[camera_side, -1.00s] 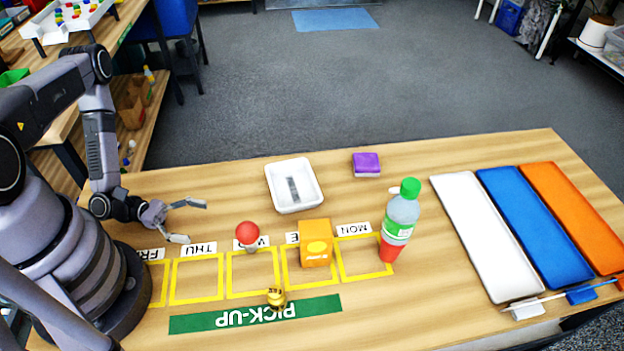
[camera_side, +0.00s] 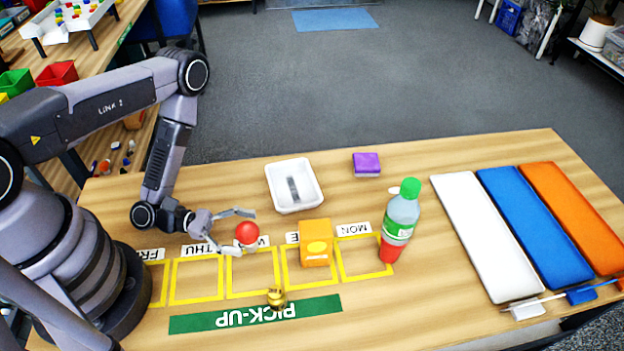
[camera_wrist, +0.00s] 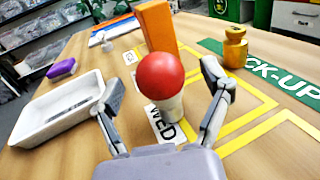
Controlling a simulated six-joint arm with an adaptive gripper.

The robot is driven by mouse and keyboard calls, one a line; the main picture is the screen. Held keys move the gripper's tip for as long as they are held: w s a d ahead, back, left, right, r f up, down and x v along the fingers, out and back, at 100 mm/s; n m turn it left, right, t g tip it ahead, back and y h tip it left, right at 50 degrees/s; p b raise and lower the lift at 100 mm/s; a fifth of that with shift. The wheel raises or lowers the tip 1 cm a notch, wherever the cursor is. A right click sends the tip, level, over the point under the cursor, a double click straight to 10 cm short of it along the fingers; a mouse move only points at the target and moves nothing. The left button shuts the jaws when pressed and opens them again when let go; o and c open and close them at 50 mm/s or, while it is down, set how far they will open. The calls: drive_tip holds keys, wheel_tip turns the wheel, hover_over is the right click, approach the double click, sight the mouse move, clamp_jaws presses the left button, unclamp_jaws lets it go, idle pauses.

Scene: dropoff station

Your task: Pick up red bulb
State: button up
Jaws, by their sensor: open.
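The red bulb (camera_side: 247,233) has a round red head and a pale base. It stands upright at the WED label, at the top of a yellow-outlined square. My gripper (camera_side: 246,228) is open and low over the table, its fingers reaching from the left toward the bulb. In the wrist view the red bulb (camera_wrist: 161,76) is in the middle, between and a little beyond the open fingers of my gripper (camera_wrist: 167,100). Whether a finger touches the bulb cannot be told. The bulb's white base shows below its head.
An orange box (camera_side: 315,243) stands right of the bulb. A white tray (camera_side: 293,186) lies behind, a purple block (camera_side: 366,164) farther back.

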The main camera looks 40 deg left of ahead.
drive_tip(key=shift+w+d, duration=0.15)
drive_tip(key=shift+d, duration=0.15)
drive_tip(key=c, duration=1)
